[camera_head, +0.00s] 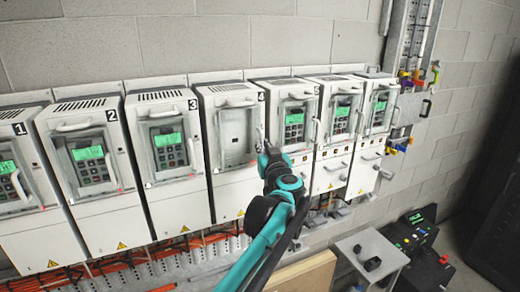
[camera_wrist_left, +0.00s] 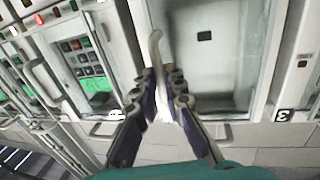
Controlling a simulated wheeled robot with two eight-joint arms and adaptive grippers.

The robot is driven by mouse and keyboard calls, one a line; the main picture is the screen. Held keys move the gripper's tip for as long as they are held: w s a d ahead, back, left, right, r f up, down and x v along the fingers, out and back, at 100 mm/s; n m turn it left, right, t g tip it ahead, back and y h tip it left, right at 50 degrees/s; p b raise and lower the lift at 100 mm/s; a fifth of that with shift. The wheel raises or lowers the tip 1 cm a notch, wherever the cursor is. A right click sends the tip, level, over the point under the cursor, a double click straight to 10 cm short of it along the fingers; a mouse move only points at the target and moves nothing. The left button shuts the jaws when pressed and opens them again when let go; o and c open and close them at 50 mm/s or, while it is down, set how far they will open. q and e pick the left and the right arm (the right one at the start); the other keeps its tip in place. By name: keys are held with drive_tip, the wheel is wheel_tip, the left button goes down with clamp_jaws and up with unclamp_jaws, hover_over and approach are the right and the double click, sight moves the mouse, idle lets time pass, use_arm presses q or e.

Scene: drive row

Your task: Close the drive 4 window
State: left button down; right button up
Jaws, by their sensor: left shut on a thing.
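Drive 4 (camera_head: 235,182) stands mid-row in the head view, between drives 3 and 5. Its window area (camera_head: 234,135) looks like a plain grey framed panel, with no lit display or keypad visible. My left gripper (camera_head: 263,150) is at its right edge and partly covers it. In the left wrist view my left gripper (camera_wrist_left: 161,85) is shut on the pale curved window handle (camera_wrist_left: 155,47). The grey panel of drive 4 (camera_wrist_left: 215,70) lies just right of the fingers there. I cannot tell how far the window stands ajar. My right gripper is not in view.
Drive 3 (camera_head: 181,209) and drive 5 (camera_head: 270,90) stand close on either side, with handles and green displays. Orange cables (camera_head: 105,265) run below the row. A small grey table (camera_head: 372,246) and black equipment (camera_head: 415,232) stand at lower right.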

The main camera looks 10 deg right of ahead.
use_arm(q)
drive_tip(key=shift+w+d+r, duration=0.1)
drive_tip(key=shift+d+r, duration=0.1)
drive_tip(key=shift+d, duration=0.2)
drive_tip(key=c, duration=1.9)
unclamp_jaws()
drive_tip(key=shift+o, duration=1.4)
drive_tip(key=shift+w+d+f, duration=0.1)
drive_tip(key=shift+w+d, duration=0.1)
drive_tip(key=shift+d, duration=0.05)
drive_tip(key=shift+w+f, duration=0.15)
